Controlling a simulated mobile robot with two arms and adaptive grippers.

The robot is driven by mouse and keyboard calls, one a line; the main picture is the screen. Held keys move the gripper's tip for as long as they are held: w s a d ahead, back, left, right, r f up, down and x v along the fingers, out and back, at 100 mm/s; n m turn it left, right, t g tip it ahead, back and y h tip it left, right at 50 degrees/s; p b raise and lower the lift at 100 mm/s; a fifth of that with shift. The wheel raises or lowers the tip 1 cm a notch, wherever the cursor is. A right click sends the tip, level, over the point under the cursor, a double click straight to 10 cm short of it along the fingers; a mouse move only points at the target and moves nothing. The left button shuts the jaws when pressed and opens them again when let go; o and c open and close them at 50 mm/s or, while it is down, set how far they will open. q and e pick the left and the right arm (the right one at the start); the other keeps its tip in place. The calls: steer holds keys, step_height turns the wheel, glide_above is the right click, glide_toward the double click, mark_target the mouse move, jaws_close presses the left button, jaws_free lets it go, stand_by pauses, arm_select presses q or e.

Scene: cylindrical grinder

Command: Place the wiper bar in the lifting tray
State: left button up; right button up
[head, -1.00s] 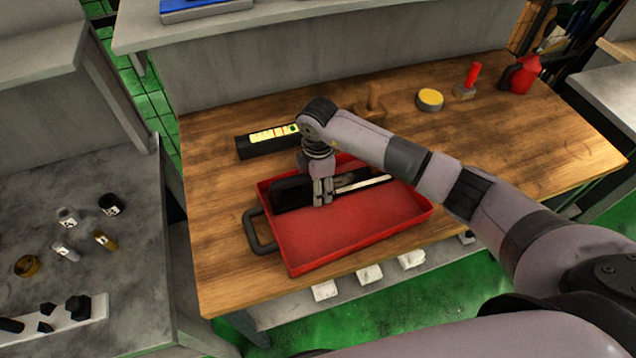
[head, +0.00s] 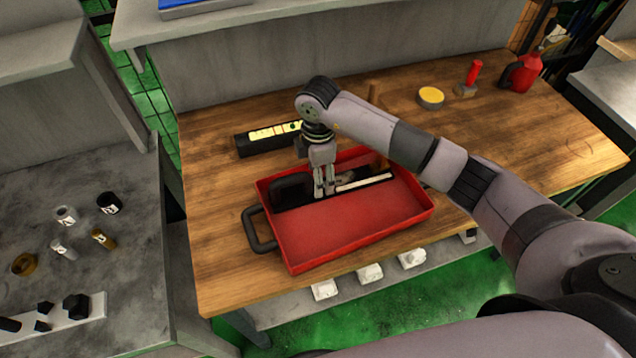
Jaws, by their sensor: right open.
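The red lifting tray (head: 340,235) lies on the wooden bench, with a dark handle at its left end. A long black bar with a white strip, seemingly the wiper bar (head: 372,182), lies inside the tray along its back wall. My right gripper (head: 323,192) points down at the middle of the bar, with its jaws open. The fingers hide part of the bar, and I cannot tell whether they touch it. My left gripper is not in view.
A black level-like case (head: 262,142) lies behind the tray. A yellow-topped round tin (head: 430,97), a red-handled tool (head: 472,78) and a red bottle (head: 523,74) stand at the back right. A grey table (head: 75,180) with small parts is at left.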

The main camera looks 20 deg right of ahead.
step_height(320, 180, up, 8)
steer(key=b, duration=0.1)
steer(key=shift+r+b, duration=0.2)
steer(key=shift+b, duration=0.2)
steer(key=shift+s+f, duration=0.1)
steer(key=shift+f, duration=0.05)
